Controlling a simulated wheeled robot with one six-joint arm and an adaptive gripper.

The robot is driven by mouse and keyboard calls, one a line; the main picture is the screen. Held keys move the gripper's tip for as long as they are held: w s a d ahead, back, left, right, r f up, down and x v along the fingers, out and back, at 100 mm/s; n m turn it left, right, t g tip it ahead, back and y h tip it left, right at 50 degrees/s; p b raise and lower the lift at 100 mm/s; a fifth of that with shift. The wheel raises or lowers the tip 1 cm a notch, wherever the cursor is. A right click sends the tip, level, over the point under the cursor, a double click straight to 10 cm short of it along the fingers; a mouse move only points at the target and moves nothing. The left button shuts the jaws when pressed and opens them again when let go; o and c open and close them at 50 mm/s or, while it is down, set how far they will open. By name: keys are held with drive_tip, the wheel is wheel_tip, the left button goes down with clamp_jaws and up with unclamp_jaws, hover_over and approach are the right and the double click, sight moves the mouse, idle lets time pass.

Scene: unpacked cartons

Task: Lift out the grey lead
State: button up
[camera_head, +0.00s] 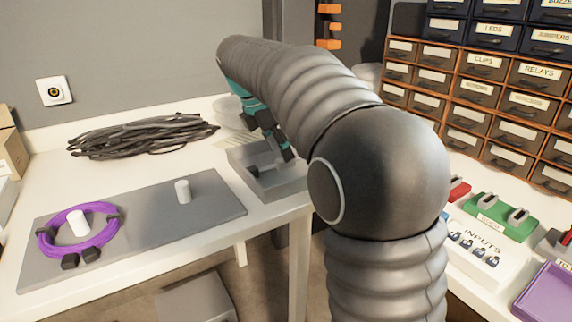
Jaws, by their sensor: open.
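My gripper (287,154) is teal and black. It points down over the grey tray (285,190) near the table's right end, and its jaws are open. A small dark piece (253,172) shows inside the tray beside the fingers; I cannot tell whether it is part of the grey lead. My arm covers the tray's right side. A large coil of dark grey cable (140,135) lies at the back of the table, apart from the gripper.
A grey board (150,225) with two white pegs lies on the white table; a purple coiled lead (112,237) rings its left peg. The right peg (183,191) is bare. Labelled drawers (490,100) stand at right, above a white counter with a green block (498,217).

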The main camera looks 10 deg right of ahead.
drive_tip(key=shift+x, duration=1.5)
clamp_jaws()
wheel_tip(320, 180, up, 10)
drive_tip(key=p, duration=0.2)
drive_tip(key=shift+r, duration=0.1)
